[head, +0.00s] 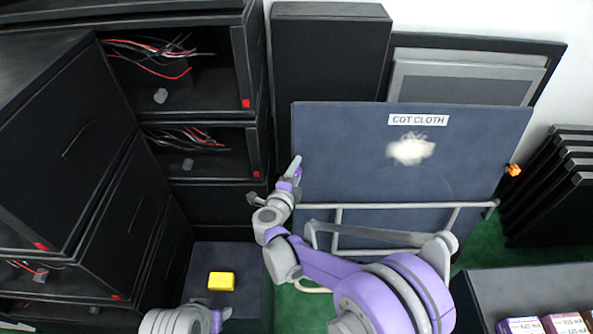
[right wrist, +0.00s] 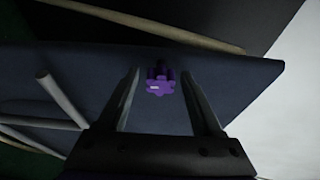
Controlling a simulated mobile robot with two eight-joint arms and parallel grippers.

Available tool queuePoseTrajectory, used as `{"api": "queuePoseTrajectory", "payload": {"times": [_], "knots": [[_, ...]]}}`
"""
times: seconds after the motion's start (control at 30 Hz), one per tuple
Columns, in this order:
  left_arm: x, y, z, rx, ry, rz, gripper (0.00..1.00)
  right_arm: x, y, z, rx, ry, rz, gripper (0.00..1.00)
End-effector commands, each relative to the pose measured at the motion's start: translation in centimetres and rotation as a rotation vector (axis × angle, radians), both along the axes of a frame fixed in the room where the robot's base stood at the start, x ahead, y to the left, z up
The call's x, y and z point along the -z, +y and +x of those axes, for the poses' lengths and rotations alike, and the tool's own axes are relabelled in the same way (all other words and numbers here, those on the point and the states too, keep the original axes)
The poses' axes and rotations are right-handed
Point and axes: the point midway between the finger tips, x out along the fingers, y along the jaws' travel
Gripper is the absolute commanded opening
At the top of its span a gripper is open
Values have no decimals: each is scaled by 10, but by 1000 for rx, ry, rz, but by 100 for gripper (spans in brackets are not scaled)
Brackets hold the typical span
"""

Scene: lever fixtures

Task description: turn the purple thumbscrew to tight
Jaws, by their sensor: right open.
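The purple thumbscrew (right wrist: 160,86) shows in the right wrist view as a small lobed knob with a pale mark on its left side. It sits on the dark blue-grey panel. My right gripper (right wrist: 161,76) is open, with one finger on each side of the thumbscrew and a visible gap to each. Nothing is held. In the head view my right gripper (head: 274,180) is at the left edge of the panel (head: 340,160); I cannot make out the thumbscrew there. My left gripper (head: 217,319) is partly visible at the bottom edge; its jaws are unclear.
The panel carries a "COT CLOTH" label (head: 417,120) and a pale rail (head: 400,206). Dark cabinets with wires (head: 190,138) stand at left. A yellow block (head: 221,281) lies on a dark surface below. An orange knob (head: 513,170) is at the panel's right edge.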

Motion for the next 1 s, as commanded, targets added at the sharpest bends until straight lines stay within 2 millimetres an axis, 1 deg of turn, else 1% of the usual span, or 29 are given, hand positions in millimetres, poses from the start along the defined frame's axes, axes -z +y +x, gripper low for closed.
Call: {"api": "queuePoseTrajectory", "payload": {"times": [0.17,0.3,0.4,0.5,0.6,0.7,1.0], "knots": [[-5,0,-1,0,-2,0,50,-7,10,-28,-4,0,1,67],[-10,0,-1,0,-3,0,50,-14,18,-55,-3,0,1,67],[-12,0,-1,0,-4,0,50,-17,23,-72,-3,0,1,67],[-14,0,-1,0,-5,0,50,-20,27,-85,-3,0,1,67],[-15,0,-1,0,-5,0,50,-21,29,-93,-1,0,0,67],[-15,0,-1,0,-5,0,50,-21,30,-97,-1,0,0,67],[-15,0,-1,0,-5,0,50,-21,30,-97,0,0,1,67]]}}
